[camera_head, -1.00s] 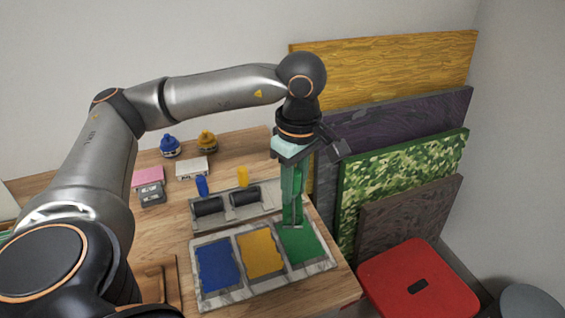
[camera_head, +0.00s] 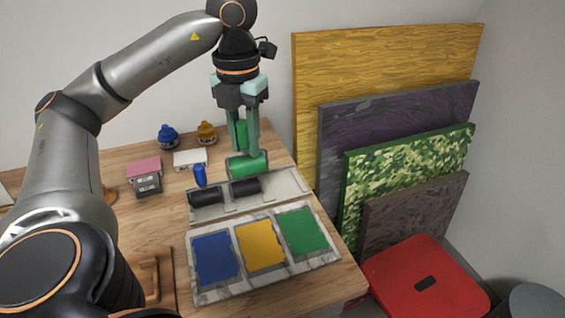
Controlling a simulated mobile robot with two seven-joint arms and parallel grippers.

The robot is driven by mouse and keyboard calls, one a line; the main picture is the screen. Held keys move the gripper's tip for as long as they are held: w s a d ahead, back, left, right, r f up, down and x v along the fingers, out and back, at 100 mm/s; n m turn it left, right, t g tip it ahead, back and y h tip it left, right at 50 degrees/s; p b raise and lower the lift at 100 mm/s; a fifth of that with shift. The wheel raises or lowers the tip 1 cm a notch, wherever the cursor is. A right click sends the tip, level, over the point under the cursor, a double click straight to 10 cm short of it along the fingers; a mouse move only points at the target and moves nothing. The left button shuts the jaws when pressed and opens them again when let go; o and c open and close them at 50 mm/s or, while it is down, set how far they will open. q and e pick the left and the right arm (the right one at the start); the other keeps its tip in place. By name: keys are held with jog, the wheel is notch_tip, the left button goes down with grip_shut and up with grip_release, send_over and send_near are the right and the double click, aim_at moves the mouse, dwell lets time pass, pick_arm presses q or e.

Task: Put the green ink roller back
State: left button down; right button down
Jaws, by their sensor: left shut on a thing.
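My left gripper (camera_head: 243,145) points down and is shut on the green ink roller. The roller (camera_head: 248,165) has a green cylinder hanging below the fingers, in front of or over the back of the grey rack (camera_head: 285,182); its exact height is hard to tell. Two dark rollers lie in the rack: one with a blue handle (camera_head: 200,176) at left, another (camera_head: 245,187) in the middle, its handle hidden behind the green roller. The rack's right part is bare. My right gripper is not in view.
A marbled tray (camera_head: 275,277) with blue, yellow and green ink pads stands in front of the rack. Blue and yellow knobbed items (camera_head: 168,137), a pink block (camera_head: 143,168) and a white block (camera_head: 189,159) are at left. Several panels (camera_head: 400,190) lean right, beyond the table edge.

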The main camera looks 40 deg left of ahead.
pick_arm(q)
jog(key=w+a+f, duration=0.1)
jog(key=w+f, duration=0.7)
jog(key=w+a+f+b, duration=0.1)
jog(key=w+f, duration=0.3)
jog(key=shift+w+a+f, duration=0.1)
jog(key=shift+w+a, duration=0.15)
jog(key=shift+a, duration=0.05)
jog(key=shift+f, duration=0.15)
jog(key=shift+f, duration=0.55)
jog(key=c, duration=0.6)
grip_release()
jog(key=shift+c, duration=0.2)
